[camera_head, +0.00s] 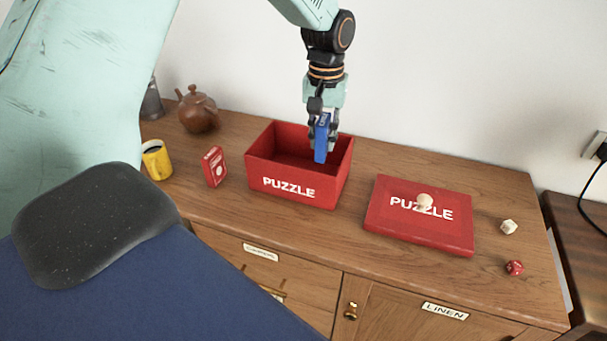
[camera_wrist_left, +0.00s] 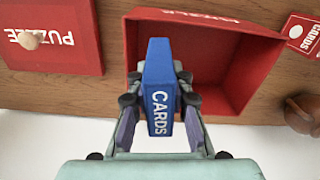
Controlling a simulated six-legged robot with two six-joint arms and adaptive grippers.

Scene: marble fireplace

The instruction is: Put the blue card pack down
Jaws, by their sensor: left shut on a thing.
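The blue card pack (camera_head: 321,140) is upright between the fingers of my left gripper (camera_head: 323,128), above the right part of the open red puzzle box (camera_head: 290,190). In the left wrist view the blue card pack (camera_wrist_left: 158,85) shows the word CARDS, and my left gripper (camera_wrist_left: 158,105) is shut on it from both sides. The red puzzle box (camera_wrist_left: 222,70) lies behind it there, with no contents visible in the part I see. My right gripper is not in view.
A red card pack (camera_head: 214,167), a yellow mug (camera_head: 157,160) and a brown teapot (camera_head: 197,108) stand left of the box. The red puzzle lid (camera_head: 420,232) with a pale knob (camera_head: 425,201) lies right. A white die (camera_head: 509,227) and a red die (camera_head: 514,268) lie farther right.

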